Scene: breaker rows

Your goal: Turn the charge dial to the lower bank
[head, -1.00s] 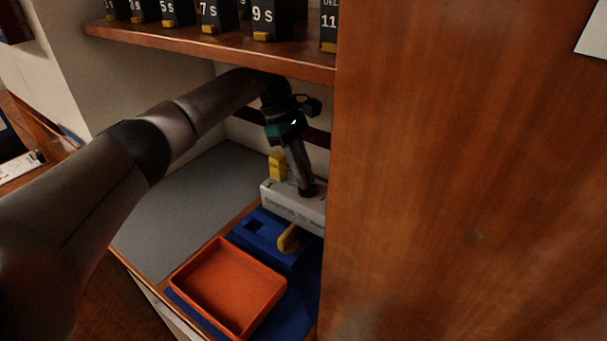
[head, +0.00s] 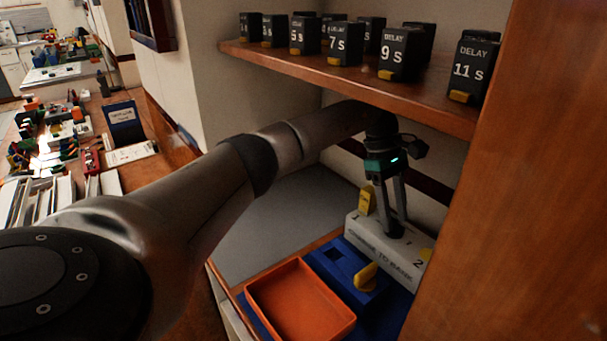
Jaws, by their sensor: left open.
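A white box (head: 378,247) lettered "CHARGE TO BANK" stands at the back right of the lower shelf, with a 1 at its left and a 2 at its right. My left gripper (head: 392,226) points down over the middle of the box top, its two fingers slightly apart. A dark round part shows at the fingertips; it may be the dial, but the fingers hide most of it and I cannot tell which way it points. A yellow piece (head: 367,200) stands by the 1, and a small yellow mark shows by the 2. My right gripper is not in view.
A blue block with a yellow lever (head: 366,277) stands in front of the box. An orange tray (head: 300,303) lies nearer, on the left. Black delay modules (head: 400,53) line the shelf above my gripper. A wooden panel (head: 530,200) closes the right side. The grey mat (head: 275,222) is clear.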

